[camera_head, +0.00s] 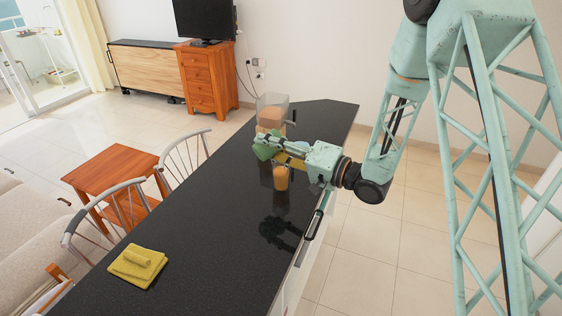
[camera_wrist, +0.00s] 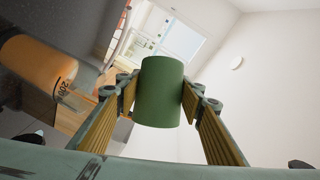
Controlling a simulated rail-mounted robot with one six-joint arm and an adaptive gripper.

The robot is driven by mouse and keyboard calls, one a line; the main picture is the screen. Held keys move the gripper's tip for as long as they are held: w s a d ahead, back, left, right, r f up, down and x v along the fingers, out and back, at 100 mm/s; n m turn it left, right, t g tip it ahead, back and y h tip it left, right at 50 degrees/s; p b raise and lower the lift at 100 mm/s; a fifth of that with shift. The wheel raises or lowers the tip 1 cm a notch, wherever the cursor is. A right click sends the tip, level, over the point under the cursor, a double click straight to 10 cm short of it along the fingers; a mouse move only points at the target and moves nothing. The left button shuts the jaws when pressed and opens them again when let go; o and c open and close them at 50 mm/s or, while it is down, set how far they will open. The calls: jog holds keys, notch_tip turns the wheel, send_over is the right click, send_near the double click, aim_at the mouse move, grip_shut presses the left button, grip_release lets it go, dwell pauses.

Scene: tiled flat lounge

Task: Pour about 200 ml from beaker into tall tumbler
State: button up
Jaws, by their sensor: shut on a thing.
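A green cylindrical cup, which I take to be the beaker (camera_wrist: 161,92), is between the yellow-padded fingers of my gripper (camera_wrist: 158,104). In the head view the green cup (camera_head: 262,151) is held above the counter and looks tilted; its mouth and contents are hidden. A clear glass with orange liquid, seemingly the tall tumbler (camera_head: 281,179), stands upright on the counter just below my gripper (camera_head: 274,150). A container of orange liquid with a "200" mark (camera_wrist: 38,66) shows at the left of the wrist view, apart from the cup. I cannot see any stream of liquid.
A larger clear jug (camera_head: 273,103) with orange-brown contents stands behind my gripper on the dark counter (camera_head: 200,220). A folded yellow cloth (camera_head: 125,269) with a small yellow roll on top lies near the front left. The counter between is clear. Chairs (camera_head: 185,160) stand along its left side.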

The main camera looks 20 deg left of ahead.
jog(key=shift+r+m, duration=0.15)
jog(key=shift+m, duration=0.15)
dwell(0.8)
jog(key=shift+m+y, duration=0.3)
dwell(1.0)
jog(key=shift+n, duration=0.5)
jog(key=shift+f+n+h+b, duration=0.35)
jog(key=shift+f+n+h, duration=0.3)
jog(key=shift+n, duration=0.35)
jog(key=shift+s+a+f, duration=0.1)
jog(key=shift+f, duration=0.1)
jog(key=shift+n, duration=0.4)
